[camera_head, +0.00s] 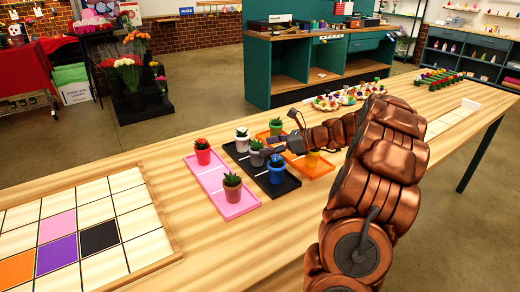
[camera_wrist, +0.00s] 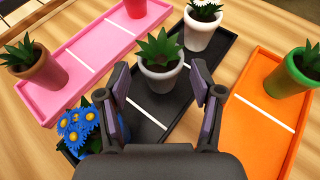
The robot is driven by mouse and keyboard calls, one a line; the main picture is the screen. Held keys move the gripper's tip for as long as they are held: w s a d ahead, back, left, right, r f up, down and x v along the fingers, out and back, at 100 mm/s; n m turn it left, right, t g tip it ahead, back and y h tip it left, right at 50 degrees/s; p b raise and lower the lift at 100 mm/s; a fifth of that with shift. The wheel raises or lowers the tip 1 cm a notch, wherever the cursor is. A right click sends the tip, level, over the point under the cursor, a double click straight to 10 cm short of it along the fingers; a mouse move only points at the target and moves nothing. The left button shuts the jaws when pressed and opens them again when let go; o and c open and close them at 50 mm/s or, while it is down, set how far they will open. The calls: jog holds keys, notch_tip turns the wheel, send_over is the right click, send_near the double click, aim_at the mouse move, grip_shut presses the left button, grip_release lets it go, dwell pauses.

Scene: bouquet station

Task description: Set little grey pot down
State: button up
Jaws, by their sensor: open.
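The little grey pot (camera_wrist: 162,84) holds a spiky green plant and stands upright on the black tray (camera_wrist: 212,62), near its middle. In the head view the grey pot (camera_head: 256,158) is between the white and blue pots. My gripper (camera_wrist: 161,80) is open, with one finger on each side of the grey pot and visible gaps between them. In the head view my gripper (camera_head: 265,151) reaches in from the right at the pot. Whether the fingers are level with the pot is hard to tell.
A white-flowered pot (camera_wrist: 203,30) and a blue-flowered pot (camera_head: 277,176) share the black tray. The pink tray (camera_head: 216,181) holds red and terracotta pots. The orange tray (camera_wrist: 262,125) has a green pot (camera_wrist: 288,78). A tiled board (camera_head: 98,212) lies at left, with bare wood between.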

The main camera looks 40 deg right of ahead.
jog(key=v, duration=0.7)
jog(key=shift+s+d, duration=0.2)
jog(key=shift+d, duration=0.05)
